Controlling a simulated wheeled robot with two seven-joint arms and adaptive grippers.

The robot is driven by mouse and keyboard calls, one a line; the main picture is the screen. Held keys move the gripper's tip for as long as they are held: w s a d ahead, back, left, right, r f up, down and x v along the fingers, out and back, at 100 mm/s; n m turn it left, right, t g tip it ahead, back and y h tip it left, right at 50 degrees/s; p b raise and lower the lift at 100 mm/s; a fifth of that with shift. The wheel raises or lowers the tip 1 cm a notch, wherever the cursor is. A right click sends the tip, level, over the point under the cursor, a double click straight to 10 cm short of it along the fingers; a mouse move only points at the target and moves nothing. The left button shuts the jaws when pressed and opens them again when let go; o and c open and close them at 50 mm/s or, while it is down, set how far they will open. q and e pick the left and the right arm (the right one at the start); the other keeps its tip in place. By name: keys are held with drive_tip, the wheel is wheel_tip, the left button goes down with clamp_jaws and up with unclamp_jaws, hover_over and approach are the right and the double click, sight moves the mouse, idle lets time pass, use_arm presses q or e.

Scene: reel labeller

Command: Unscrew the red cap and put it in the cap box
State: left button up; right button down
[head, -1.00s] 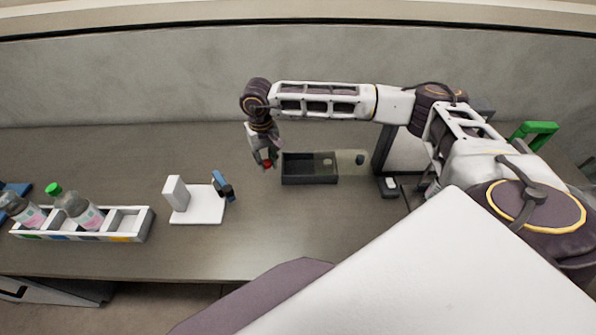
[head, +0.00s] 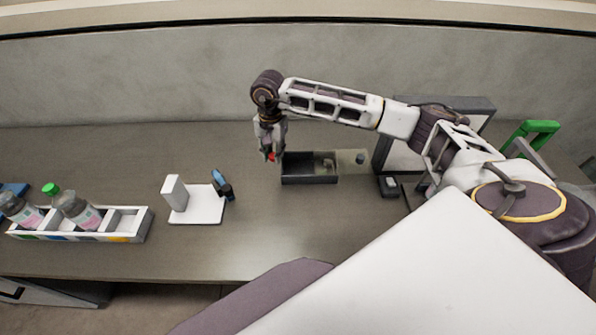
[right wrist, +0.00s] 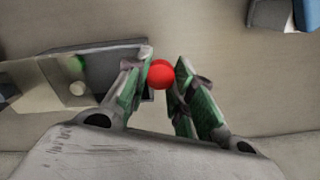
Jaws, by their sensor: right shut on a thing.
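The red cap (right wrist: 161,74) is between the fingertips of my right gripper (right wrist: 163,80) in the right wrist view. My right gripper (head: 272,155) is shut on the cap, which shows as a small red spot in the head view (head: 271,157). It is above the table, at the left end of a dark open box (head: 310,180), which looks like the cap box. In the right wrist view the box (right wrist: 112,50) lies left of the fingers, with a green thing and a pale round thing in it or by it. My left gripper is not in view.
A white stand (head: 196,208) with a blue and black thing (head: 222,185) sits mid-left. A grey panel (head: 470,105) stands right of the box. The table front is clear.

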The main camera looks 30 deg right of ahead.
drive_tip(key=d+m, duration=0.2)
drive_tip(key=m, duration=1.1)
hover_over(298, 171)
drive_tip(key=shift+w+f+b, duration=0.1)
drive_tip(key=shift+f+b, duration=0.35)
drive_tip(key=shift+f+p, duration=0.55)
drive_tip(key=shift+f, duration=2.55)
drive_tip(key=shift+f, duration=0.1)
